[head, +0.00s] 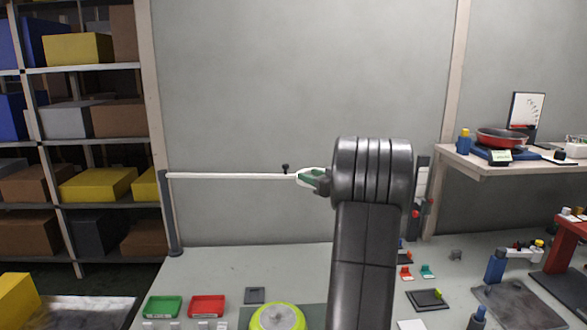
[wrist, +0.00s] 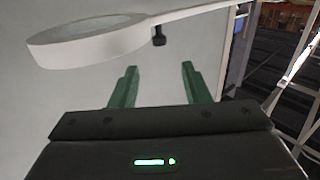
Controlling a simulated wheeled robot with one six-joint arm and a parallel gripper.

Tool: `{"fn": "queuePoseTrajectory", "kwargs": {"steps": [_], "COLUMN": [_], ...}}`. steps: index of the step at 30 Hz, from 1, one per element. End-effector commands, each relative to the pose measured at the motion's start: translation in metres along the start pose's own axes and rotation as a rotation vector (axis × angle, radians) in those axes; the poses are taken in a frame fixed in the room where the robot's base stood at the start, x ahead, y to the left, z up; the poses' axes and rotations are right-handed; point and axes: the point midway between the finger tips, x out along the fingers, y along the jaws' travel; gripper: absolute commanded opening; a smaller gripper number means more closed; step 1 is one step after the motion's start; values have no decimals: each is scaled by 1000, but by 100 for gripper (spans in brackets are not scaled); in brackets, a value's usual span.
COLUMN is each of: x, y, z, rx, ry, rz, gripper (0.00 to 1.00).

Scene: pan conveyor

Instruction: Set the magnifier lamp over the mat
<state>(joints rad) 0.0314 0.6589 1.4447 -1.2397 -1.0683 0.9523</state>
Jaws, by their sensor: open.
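The magnifier lamp has a long white arm (head: 230,176) running level from a grey post (head: 171,215) at the left. Its round white head (wrist: 90,44) is at the upper left in the wrist view; in the head view my gripper and arm hide most of it. A small dark knob (head: 286,168) is on the lamp arm near the head, and it also shows in the wrist view (wrist: 158,37). My gripper (wrist: 159,78) is open and empty, its green fingers apart, with the knob beyond their tips. A grey-green mat (head: 314,316) lies on the bench, partly hidden by my arm.
A yellow-green round item (head: 277,318) sits on the mat. Green (head: 163,307) and red (head: 207,305) trays stand left of it. A shelf rack (head: 80,140) is at the left; a side table (head: 490,163) with a red pan is at the right.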

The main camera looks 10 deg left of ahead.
Motion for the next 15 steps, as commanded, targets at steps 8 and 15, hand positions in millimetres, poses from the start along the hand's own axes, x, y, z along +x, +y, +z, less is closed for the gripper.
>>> {"fn": "queuePoseTrajectory", "kwargs": {"steps": [8, 15], "x": [61, 92], "y": [0, 0], "z": [0, 0], "rx": [0, 0], "ry": [-1, -1], "rz": [-1, 1], "gripper": [42, 42]}}
